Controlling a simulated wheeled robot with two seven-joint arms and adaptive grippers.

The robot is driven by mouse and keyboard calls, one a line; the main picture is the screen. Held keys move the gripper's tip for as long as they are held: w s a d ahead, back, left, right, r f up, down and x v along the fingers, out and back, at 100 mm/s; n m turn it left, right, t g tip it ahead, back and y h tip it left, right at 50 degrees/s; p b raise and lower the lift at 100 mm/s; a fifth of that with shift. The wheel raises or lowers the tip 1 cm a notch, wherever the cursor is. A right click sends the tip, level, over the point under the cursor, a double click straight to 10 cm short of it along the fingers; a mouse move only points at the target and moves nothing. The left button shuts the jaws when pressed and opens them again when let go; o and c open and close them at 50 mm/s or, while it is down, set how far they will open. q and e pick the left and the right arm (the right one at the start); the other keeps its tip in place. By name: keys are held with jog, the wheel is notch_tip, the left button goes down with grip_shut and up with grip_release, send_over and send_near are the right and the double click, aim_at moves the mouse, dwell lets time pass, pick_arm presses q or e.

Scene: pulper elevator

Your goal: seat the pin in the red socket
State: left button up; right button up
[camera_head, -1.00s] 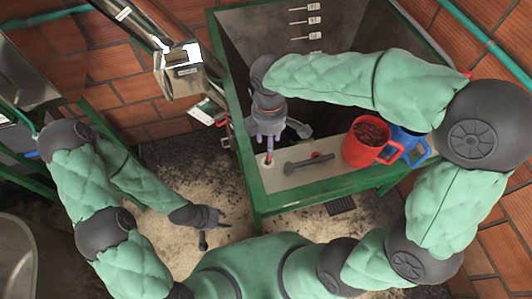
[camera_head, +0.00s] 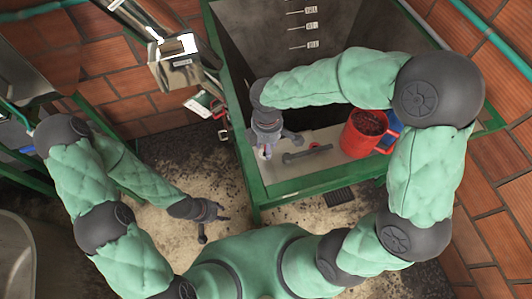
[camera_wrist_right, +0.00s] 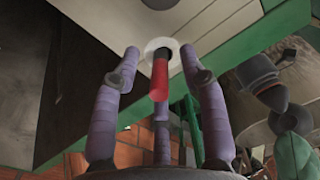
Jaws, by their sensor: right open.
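My right gripper (camera_head: 266,142) points down over the near left corner of the bench top, with its purple fingers spread. In the right wrist view a red pin-like piece (camera_wrist_right: 159,80) stands between the open fingers, apart from them as far as I can see. Beyond it is a pale ring with a dark hole (camera_wrist_right: 165,50); whether the red piece sits in that hole I cannot tell. The fingers hide most of this spot in the head view. My left gripper (camera_head: 216,220) is empty, low beside the bench, its fingers apart. I cannot surely pick out the red socket.
A dark grey tool (camera_head: 295,157) lies on the bench top right of my right gripper, with a small red piece (camera_head: 316,148) by it. A red cup with dark red contents (camera_head: 360,140) stands farther right. The green bench rim (camera_head: 320,183) borders the front.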

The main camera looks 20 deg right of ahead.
grip_shut()
jog(key=shift+r, duration=0.85)
jog(key=s+a+r, duration=0.6)
jog(key=s+r, duration=0.5)
jog(key=s, duration=0.1)
jog(key=shift+s+a+r+p, duration=0.15)
jog(key=shift+s+a+p, duration=0.1)
jog(key=shift+a+p, duration=0.05)
